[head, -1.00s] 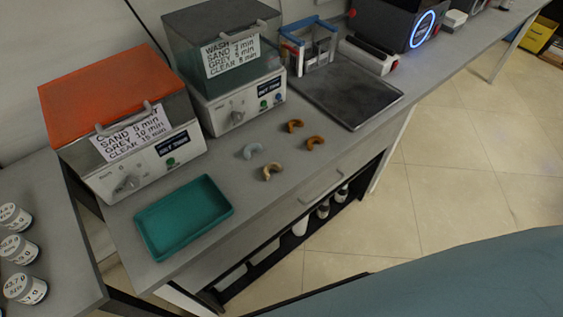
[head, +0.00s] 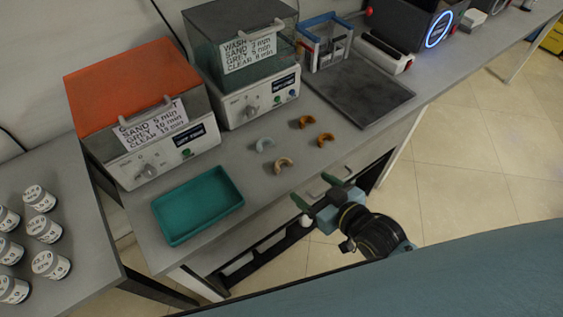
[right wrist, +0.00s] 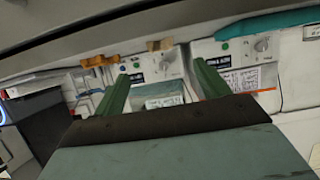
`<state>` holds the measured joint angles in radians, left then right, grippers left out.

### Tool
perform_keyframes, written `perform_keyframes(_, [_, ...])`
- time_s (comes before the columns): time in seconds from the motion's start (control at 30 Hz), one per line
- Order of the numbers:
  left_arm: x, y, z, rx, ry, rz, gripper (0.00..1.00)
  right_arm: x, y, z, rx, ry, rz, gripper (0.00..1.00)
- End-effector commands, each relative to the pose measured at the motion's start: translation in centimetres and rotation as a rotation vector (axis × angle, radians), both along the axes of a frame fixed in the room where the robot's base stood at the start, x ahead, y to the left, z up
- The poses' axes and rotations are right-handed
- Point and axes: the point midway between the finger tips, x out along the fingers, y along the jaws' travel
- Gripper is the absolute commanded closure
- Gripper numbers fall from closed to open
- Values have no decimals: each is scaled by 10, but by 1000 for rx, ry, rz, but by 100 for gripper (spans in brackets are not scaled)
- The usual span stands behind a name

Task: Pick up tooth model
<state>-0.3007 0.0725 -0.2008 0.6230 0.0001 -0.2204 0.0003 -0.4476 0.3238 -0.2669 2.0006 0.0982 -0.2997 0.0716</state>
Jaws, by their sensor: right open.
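Several horseshoe-shaped tooth models lie on the grey bench in the head view. One is light grey (head: 265,144), one is tan (head: 284,164), and two are orange-brown, one farther back (head: 307,121) and one to the right (head: 326,139). My right gripper (head: 312,202) is in front of the bench's front edge, near the tan model but apart from it. Its green fingers are spread and empty. In the right wrist view the open fingers (right wrist: 158,85) point towards the machines, with an orange model (right wrist: 100,61) and a tan one (right wrist: 160,45) beyond. My left gripper is not in view.
A teal tray (head: 197,205) lies on the bench left of the models. Two machines with an orange lid (head: 130,85) and a clear lid (head: 235,50) stand behind. A dark flat plate (head: 358,97) lies to the right. Labelled jars (head: 45,229) stand on the left table.

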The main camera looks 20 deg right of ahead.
Motion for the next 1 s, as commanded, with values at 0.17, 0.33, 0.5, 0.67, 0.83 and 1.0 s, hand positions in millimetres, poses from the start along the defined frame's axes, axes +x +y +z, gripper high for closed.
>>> perform_keyframes(0.17, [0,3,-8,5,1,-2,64,31,11,-14,0,-1,-1,25])
perform_keyframes(0.33, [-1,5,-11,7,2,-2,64,47,17,-22,0,1,0,25])
perform_keyframes(0.5, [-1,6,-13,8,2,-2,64,57,21,-24,0,-1,0,25])
perform_keyframes(0.67, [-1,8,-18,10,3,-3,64,80,29,-29,0,-1,0,25])
perform_keyframes(0.83, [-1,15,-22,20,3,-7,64,95,35,-37,-2,2,0,25])
perform_keyframes(1.0, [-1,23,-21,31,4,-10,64,97,36,-37,-1,1,0,25])
